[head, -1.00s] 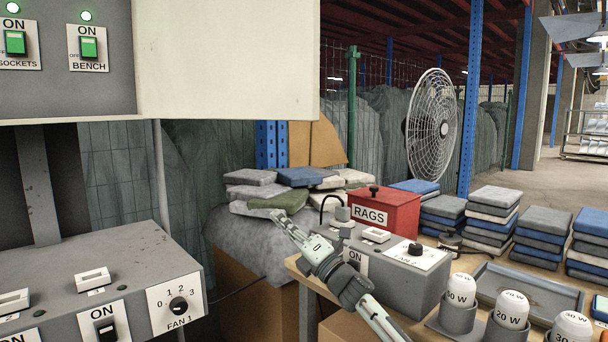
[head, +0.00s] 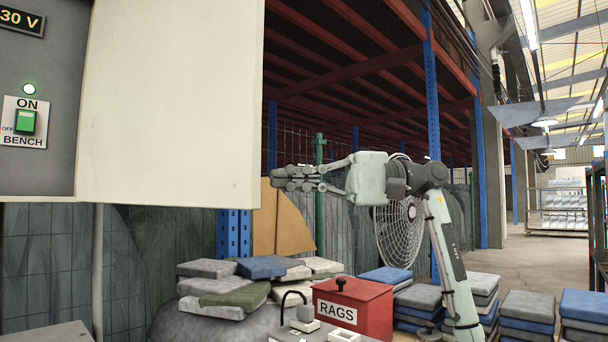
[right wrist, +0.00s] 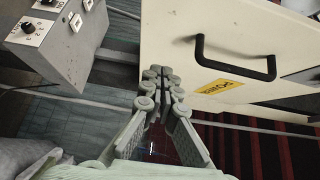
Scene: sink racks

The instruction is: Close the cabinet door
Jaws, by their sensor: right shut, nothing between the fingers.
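The cabinet door (head: 170,100) is a cream panel standing open beside the grey cabinet front (head: 45,110). In the right wrist view the door (right wrist: 225,30) shows a black bar handle (right wrist: 240,70) and a yellow label (right wrist: 220,87). My right gripper (head: 285,179) is shut and empty, pointing left just right of the door's lower right edge. In the right wrist view its fingertips (right wrist: 160,77) are close to the door's left end, left of the handle. I cannot tell whether they touch the door. My left gripper is not in view.
Below are a red RAGS box (head: 352,308), folded cloths (head: 235,285) and several cloth stacks (head: 530,312). A wire fan (head: 400,235) stands behind my right arm. A grey switch box (right wrist: 60,40) shows at the left of the wrist view.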

